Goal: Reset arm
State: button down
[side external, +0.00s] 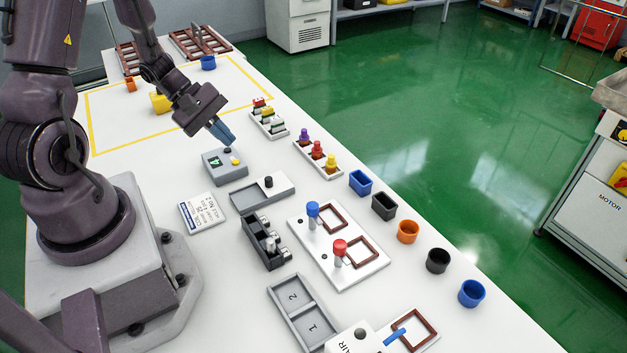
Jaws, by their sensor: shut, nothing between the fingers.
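My gripper (222,133) shows in the side external view with its blue-grey fingers shut and empty. It points down and to the right, just above a small grey box (217,166) on the white table. The box has a green display, a black knob (228,151) and a yellow button (236,161). The fingertips are close to the black knob; I cannot tell whether they touch it.
Racks of coloured pieces (268,123) stand right of the gripper. Nearer are a grey tray (250,196), a white board (345,262) with blue and red knobs, and several cups along the right edge. The yellow-outlined area (115,118) is mostly clear.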

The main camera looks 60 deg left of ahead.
jog(key=s+d+r+m+y, duration=0.2)
jog(key=d+r+m+y, duration=0.1)
jog(key=d+r+m, duration=0.4)
jog(key=s+d+r+m+y, duration=0.3)
jog(key=d+r+m, duration=0.4)
jog(key=r+m, duration=0.5)
notch_tip(320, 180, up, 3)
jog(key=shift+s+d+r, duration=0.15)
jog(key=shift+s+r, duration=0.05)
jog(key=shift+s, duration=0.05)
